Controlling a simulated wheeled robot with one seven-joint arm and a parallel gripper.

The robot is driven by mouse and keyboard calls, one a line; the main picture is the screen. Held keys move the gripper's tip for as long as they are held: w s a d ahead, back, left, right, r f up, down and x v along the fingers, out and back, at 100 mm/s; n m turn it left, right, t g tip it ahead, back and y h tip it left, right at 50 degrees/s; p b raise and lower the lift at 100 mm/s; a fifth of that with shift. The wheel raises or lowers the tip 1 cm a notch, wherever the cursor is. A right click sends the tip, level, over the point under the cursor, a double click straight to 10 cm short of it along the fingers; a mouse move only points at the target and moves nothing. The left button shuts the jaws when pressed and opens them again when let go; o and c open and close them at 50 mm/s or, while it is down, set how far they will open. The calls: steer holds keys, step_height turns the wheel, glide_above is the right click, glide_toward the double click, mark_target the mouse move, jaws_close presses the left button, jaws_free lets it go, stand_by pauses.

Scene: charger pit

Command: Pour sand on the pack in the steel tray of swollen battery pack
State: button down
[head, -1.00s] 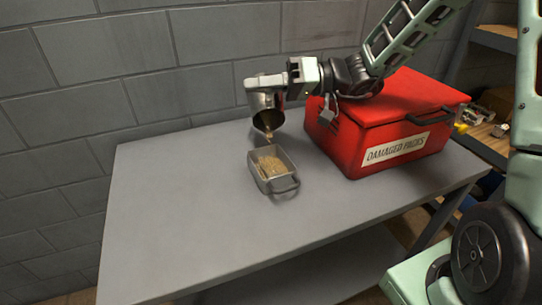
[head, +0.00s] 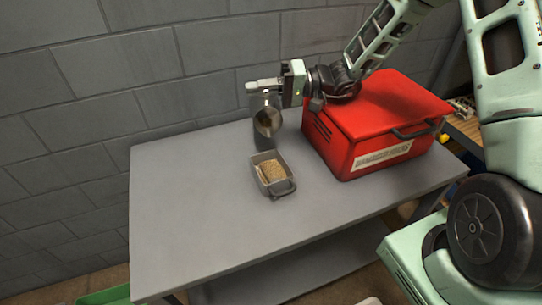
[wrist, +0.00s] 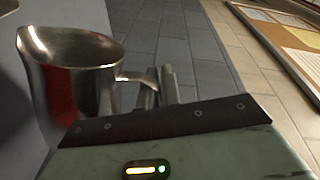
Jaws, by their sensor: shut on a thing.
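A small steel tray (head: 257,178) with a handle stands on the grey table, and sand (head: 272,171) covers what lies in it; I cannot make out the pack under it. My gripper (head: 268,85) is shut on the handle of a steel jug (head: 266,128), just behind and above the tray.
A red lidded box (head: 390,110) with a blurred white label stands on the table (head: 210,220) right of the tray. The table's left and front parts are clear. A block wall (head: 120,70) is behind. A green object (head: 105,296) shows at the bottom left.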

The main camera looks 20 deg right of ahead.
mark_target(258, 98)
steer(key=shift+w+d+r+m+p, duration=0.1)
steer(key=shift+w+r+m+p, duration=0.45)
steer(key=shift+p, duration=0.45)
steer(key=m+p, duration=0.1)
steer(key=w+m+p, duration=0.1)
steer(key=w+m, duration=0.1)
steer(key=shift+d+r+g+p, duration=0.25)
steer(key=shift+d+g+p, duration=0.05)
steer(key=shift+p, duration=0.1)
steer(key=m, duration=0.1)
steer(key=w+m+p, duration=0.1)
steer(key=m, duration=0.1)
steer(key=shift+d+f+p, duration=0.15)
steer(key=shift+f+p, duration=0.15)
steer(key=shift+w+d+r+m+y+p, duration=0.1)
steer(key=shift+w+d+m+y+p, duration=0.1)
steer(key=shift+w+m+p, duration=0.85)
steer(key=shift+w+d+r+m+y+p, duration=0.15)
steer(key=shift+w+m+p, duration=0.3)
steer(key=shift+m, duration=1.15)
steer(key=shift+w+d+m+y+p, duration=0.1)
steer(key=shift+w+d+m+p, duration=0.15)
steer(key=shift+w+m+p, duration=0.75)
